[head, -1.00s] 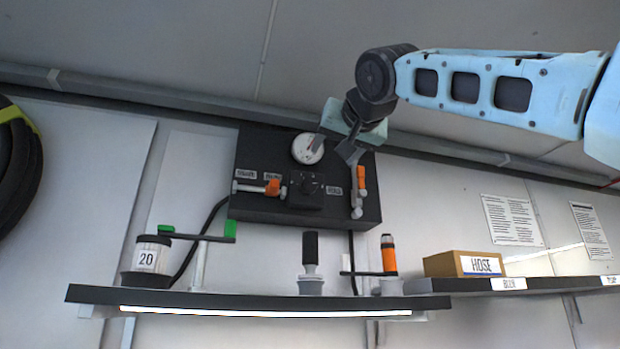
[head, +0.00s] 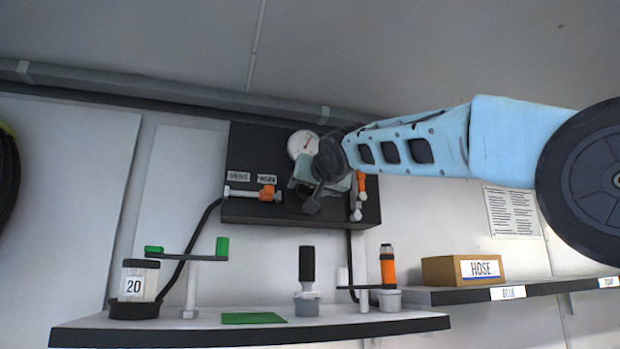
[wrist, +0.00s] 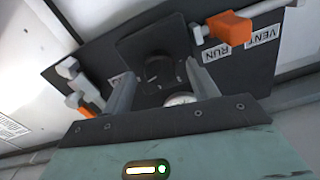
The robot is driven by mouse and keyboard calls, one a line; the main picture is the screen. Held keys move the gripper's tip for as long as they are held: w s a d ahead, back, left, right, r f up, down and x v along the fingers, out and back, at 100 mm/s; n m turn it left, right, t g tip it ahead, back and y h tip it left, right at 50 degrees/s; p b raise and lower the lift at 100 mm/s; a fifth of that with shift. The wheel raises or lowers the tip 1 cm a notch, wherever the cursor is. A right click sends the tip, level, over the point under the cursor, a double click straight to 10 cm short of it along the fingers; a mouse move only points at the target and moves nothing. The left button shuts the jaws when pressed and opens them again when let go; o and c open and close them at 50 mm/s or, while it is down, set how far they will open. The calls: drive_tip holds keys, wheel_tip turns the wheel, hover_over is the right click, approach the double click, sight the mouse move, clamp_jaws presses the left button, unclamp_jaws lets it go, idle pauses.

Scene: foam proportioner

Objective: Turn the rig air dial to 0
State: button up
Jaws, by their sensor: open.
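The dial is a black round knob (wrist: 158,70) on a dark square plate (wrist: 150,42), seen in the wrist view. My gripper (wrist: 160,74) is open, with one grey finger on each side of the knob in that picture. I cannot tell whether the fingers reach around it or stay short of it; no contact shows. In the head view my gripper (head: 308,196) is in front of the black panel (head: 245,208) and hides the knob. The dial's marks are too small to read.
A white gauge (head: 301,143) is just above my gripper. An orange-handled valve (head: 267,192) is to its left and another orange handle (head: 361,182) to its right. Below, the shelf (head: 200,328) holds a jar (head: 134,284), a green-ended crank (head: 192,258) and a black-handled item (head: 306,264).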

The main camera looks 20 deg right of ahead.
drive_tip(key=shift+w, duration=0.1)
drive_tip(key=c, duration=1)
